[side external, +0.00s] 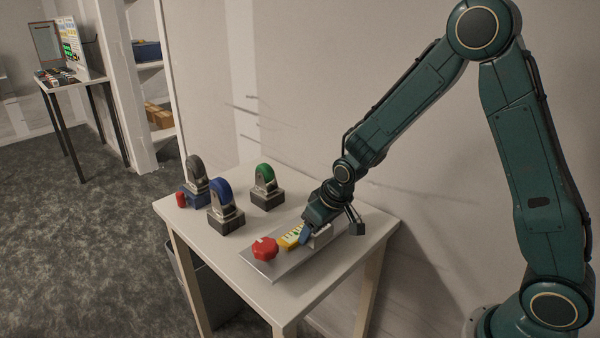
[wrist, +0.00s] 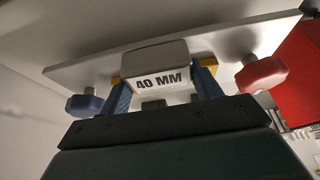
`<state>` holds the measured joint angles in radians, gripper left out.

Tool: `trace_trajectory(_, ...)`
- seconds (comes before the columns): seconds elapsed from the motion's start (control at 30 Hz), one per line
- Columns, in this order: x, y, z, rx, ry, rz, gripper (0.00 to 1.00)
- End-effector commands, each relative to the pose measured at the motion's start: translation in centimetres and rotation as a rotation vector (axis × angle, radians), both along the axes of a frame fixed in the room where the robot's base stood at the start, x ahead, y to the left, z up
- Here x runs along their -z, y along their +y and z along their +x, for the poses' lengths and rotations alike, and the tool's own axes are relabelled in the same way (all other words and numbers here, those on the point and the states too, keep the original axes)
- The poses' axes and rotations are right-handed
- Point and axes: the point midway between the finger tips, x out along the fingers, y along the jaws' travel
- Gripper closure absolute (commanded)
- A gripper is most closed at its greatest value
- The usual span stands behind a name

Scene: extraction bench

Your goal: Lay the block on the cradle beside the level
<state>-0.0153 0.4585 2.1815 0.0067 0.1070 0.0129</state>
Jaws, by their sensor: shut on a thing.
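The block (wrist: 163,82) is pale grey-white with "40 MM" printed on its face. In the wrist view my gripper (wrist: 165,92) has a blue finger on each side of it and is shut on it. In the side view my gripper (side external: 307,234) is low over a grey plate (side external: 272,270), with a pale block (side external: 321,238) at its fingers.
A red knob (side external: 265,249) stands at the plate's near left end. A small red cylinder (side external: 181,199) is at the left edge. The front left tabletop is clear.

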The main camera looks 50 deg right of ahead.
Motion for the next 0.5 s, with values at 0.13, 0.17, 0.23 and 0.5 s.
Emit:
trace_trajectory(0.13, 0.21, -0.01, -0.06, 0.0, 0.004, -0.001, 0.23)
trace_trajectory(0.17, 0.22, 0.01, -0.07, 0.0, 0.004, 0.0, 0.17)
trace_trajectory(0.23, 0.25, 0.1, -0.07, -0.002, 0.005, 0.001, 0.15)
trace_trajectory(0.5, 0.34, 0.35, -0.09, -0.007, 0.006, 0.005, 0.15)
